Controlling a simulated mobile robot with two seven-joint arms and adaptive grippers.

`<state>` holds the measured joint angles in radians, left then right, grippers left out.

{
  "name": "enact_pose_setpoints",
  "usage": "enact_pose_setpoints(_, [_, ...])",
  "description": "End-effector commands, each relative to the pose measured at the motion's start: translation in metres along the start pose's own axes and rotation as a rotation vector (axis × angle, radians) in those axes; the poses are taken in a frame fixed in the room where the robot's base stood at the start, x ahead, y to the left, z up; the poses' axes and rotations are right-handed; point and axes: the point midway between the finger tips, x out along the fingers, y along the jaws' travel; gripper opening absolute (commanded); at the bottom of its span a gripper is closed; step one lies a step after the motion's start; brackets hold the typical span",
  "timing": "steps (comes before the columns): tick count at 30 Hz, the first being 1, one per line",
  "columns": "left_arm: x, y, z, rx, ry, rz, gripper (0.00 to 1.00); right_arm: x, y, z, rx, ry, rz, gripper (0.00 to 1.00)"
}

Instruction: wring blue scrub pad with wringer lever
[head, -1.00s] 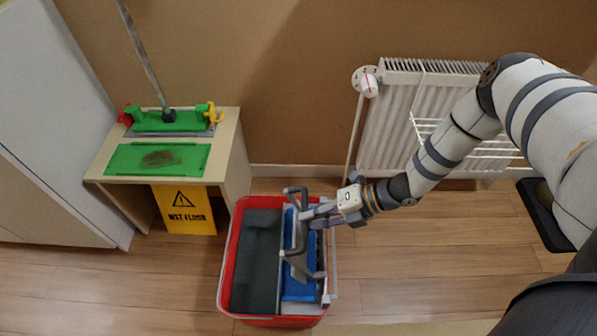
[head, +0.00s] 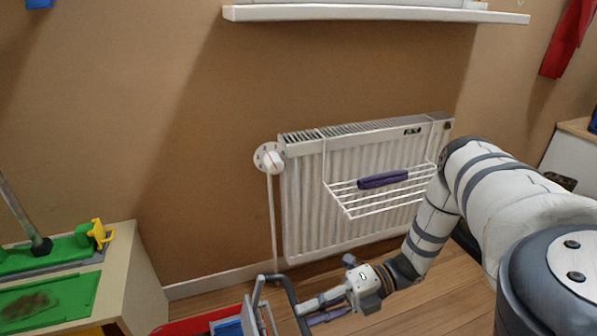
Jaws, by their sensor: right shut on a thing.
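The grey wringer lever (head: 287,291) rises at the bottom of the head view, over the red bucket (head: 185,328), of which only the upper rim shows. My right gripper (head: 312,309) reaches in from the right and is shut on the lever's bar. The wringer (head: 229,326) is cut off by the lower edge of the picture. The blue scrub pad cannot be made out now; the inside of the wringer is mostly out of view. My left gripper is not in view.
A white radiator (head: 305,215) with a wire rack (head: 350,210) holding a purple rolled cloth (head: 383,179) stands behind my right arm. A white shelf (head: 375,14) is above.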

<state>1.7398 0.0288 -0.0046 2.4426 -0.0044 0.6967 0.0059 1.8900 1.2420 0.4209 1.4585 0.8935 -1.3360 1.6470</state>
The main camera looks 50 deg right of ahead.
Motion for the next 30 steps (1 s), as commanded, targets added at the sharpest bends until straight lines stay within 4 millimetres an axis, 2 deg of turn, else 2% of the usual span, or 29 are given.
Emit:
enact_pose_setpoints(1, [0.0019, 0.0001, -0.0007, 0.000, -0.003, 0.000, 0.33, -0.0031, -0.0104, -0.0032, 0.005, 0.006, -0.029, 0.00])
enact_pose_setpoints(17, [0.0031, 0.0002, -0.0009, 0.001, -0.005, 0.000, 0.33, -0.0055, -0.0124, -0.0052, 0.009, 0.011, -0.029, 0.00])
enact_pose_setpoints(18, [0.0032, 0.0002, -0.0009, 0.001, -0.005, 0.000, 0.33, -0.0054, -0.0126, -0.0053, 0.009, 0.012, -0.029, 0.24])
enact_pose_setpoints(20, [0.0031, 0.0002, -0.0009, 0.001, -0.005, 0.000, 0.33, -0.0052, -0.0120, -0.0051, 0.009, 0.011, -0.027, 0.35])
enact_pose_setpoints(27, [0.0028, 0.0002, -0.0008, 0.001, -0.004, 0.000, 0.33, -0.0048, -0.0094, -0.0031, 0.006, 0.007, -0.020, 0.35])
enact_pose_setpoints(30, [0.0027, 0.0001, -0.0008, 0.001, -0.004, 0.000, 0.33, -0.0116, -0.0091, -0.0023, 0.004, 0.004, -0.021, 0.35])
